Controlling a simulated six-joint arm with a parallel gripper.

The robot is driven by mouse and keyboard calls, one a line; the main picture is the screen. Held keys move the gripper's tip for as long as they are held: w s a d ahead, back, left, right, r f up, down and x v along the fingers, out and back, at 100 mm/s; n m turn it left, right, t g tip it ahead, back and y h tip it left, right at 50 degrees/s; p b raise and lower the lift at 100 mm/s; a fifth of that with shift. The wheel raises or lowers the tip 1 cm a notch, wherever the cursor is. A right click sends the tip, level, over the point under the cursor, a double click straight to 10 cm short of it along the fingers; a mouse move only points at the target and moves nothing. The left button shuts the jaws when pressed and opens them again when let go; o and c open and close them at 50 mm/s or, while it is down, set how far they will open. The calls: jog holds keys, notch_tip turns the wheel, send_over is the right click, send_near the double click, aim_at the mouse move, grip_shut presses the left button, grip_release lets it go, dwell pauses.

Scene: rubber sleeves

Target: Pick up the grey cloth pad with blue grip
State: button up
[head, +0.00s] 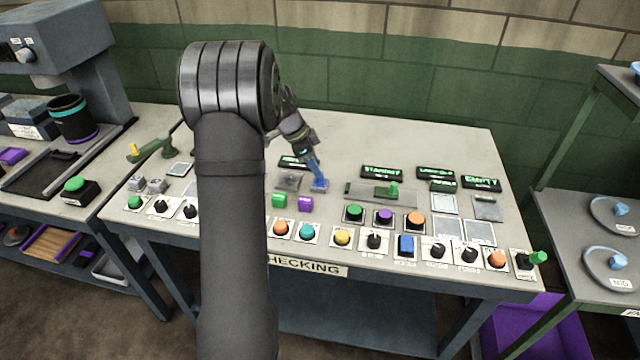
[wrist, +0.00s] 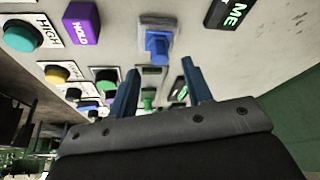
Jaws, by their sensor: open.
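The grey pad with a blue grip (wrist: 157,46) lies flat on the pale console top in the wrist view, with its blue block standing up from a light grey base. In the head view the pad (head: 320,188) shows small, just below my fingertips, and partly covered by them. My gripper (wrist: 160,68) is open. Its two blue fingers stand apart and nothing is between them. The pad appears beyond the fingertips, roughly in line with the gap. In the head view my gripper (head: 317,174) hangs above the console; whether it touches the pad I cannot tell.
Black display signs (head: 381,172) lie behind, and rows of buttons and knobs line the front.

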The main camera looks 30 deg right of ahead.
aim_at(320, 180)
jog(key=x, duration=0.5)
grip_shut()
